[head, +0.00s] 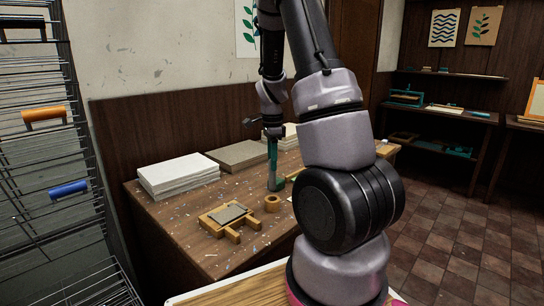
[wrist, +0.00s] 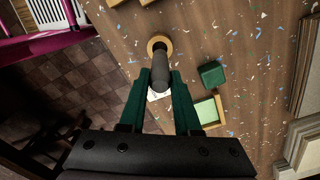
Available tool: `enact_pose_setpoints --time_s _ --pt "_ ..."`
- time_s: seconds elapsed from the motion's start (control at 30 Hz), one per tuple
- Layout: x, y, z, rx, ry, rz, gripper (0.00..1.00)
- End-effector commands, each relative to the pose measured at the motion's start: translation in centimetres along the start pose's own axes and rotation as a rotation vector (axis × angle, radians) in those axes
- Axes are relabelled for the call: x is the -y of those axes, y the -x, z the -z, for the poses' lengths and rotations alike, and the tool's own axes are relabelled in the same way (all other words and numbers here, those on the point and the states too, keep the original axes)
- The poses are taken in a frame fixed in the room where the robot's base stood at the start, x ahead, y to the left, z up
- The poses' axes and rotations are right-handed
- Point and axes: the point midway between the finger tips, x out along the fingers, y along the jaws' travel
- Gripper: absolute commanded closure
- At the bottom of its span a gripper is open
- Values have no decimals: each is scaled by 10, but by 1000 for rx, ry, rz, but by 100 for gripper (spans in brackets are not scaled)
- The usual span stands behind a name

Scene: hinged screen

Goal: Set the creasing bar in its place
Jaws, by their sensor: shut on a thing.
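My gripper (wrist: 160,75) has dark green fingers and is shut on a dark grey round bar (wrist: 159,68), the likely creasing bar. In the head view my gripper (head: 273,155) points down over the table, with the bar (head: 276,180) upright below it. A wooden ring (wrist: 153,40) lies at the bar's far end in the wrist view. The ring also shows in the head view (head: 272,205), just in front of the bar's lower end. The bar overlaps the ring's edge in the wrist view; I cannot tell whether they touch.
The wooden table (head: 185,225) is strewn with paper scraps. A wooden frame with a grey plate (head: 229,214) lies left of the ring. A white paper stack (head: 178,176) and a grey board stack (head: 236,155) stand behind. A green block (wrist: 211,74) lies near the ring.

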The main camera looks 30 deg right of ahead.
Motion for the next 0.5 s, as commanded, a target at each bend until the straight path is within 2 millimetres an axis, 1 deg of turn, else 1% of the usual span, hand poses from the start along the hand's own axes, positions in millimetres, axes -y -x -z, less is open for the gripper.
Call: enact_pose_setpoints --time_s 0.1,0.2,0.33,0.5 --pt "0 -12 0 0 -1 -2 100" --pt "0 -18 0 0 0 -1 100" --pt "0 -23 0 1 -1 -1 100" --pt "0 -23 0 0 0 0 100"
